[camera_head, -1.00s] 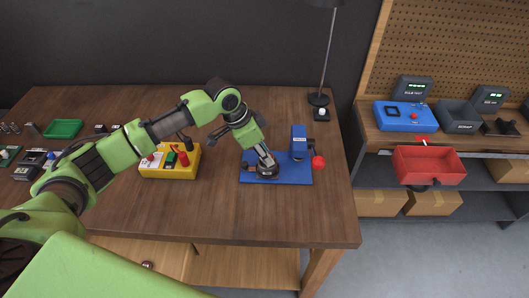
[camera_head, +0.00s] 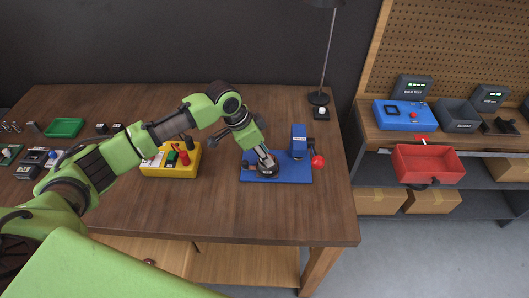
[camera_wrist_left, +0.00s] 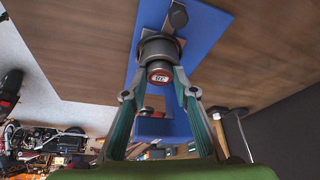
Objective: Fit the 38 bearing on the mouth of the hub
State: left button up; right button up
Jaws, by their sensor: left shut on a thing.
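My left gripper (camera_head: 267,163) reaches down over the blue base plate (camera_head: 292,177). It is shut on a dark round part, the 38 bearing (camera_wrist_left: 159,76), which bears a red label reading 38 in the left wrist view. The two fingers of the left gripper (camera_wrist_left: 160,62) stand on either side of it. A dark grey cylinder, apparently the hub (camera_wrist_left: 159,47), shows right against the bearing. I cannot tell whether the bearing is seated on its mouth. In the head view the dark part (camera_head: 268,172) sits low over the plate, partly hidden by the fingers. My right gripper is not in view.
A blue upright (camera_head: 299,142) with a red ball knob (camera_head: 318,161) stands on the plate's right side. A lamp base (camera_head: 319,99) is behind. The table front is clear.

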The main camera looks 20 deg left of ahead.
pick_arm(q)
jog(key=shift+f, duration=0.1)
jog(key=o, duration=1.6)
notch_tip(320, 180, up, 3)
jog(key=p, duration=0.3)
jog(key=shift+r+p, duration=0.6)
jog(key=shift+r, duration=1.95)
jog(key=shift+s+f, duration=0.1)
